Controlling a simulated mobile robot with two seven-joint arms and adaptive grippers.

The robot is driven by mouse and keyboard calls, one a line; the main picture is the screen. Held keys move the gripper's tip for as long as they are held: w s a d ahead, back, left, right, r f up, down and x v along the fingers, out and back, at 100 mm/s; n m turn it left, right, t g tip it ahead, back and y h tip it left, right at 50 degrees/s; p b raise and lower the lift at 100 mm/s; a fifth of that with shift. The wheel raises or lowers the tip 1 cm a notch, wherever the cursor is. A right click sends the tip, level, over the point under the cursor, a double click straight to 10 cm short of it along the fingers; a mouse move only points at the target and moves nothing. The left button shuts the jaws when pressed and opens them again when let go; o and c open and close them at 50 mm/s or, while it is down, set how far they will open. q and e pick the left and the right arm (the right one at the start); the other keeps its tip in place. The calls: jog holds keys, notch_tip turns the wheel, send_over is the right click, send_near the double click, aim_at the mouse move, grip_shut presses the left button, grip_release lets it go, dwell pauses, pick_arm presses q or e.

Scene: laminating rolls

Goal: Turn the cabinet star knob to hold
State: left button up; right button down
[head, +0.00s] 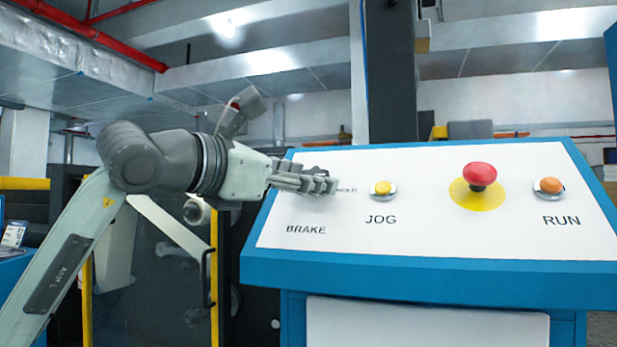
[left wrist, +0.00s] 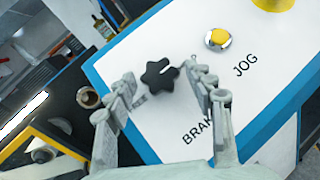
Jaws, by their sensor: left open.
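The black star knob (left wrist: 160,75) sits on the white panel above the BRAKE label in the left wrist view. In the head view my left gripper (head: 318,182) hides it, and only the end of the HOLD label shows beside the fingers. In the left wrist view my left gripper (left wrist: 166,82) is open, with one finger on each side of the knob. The right finger's tip is close to the knob; I cannot tell whether it touches. The left finger partly covers a label whose end reads "REE". My right gripper is not in view.
The sloped white panel (head: 420,237) has a blue frame. Right of the knob are the yellow JOG button (head: 382,188), a red mushroom button (head: 480,175) on a yellow disc, and the orange RUN button (head: 549,187). A dark machine with yellow posts stands left of the cabinet.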

pick_arm(q)
jog(key=v, duration=1.1)
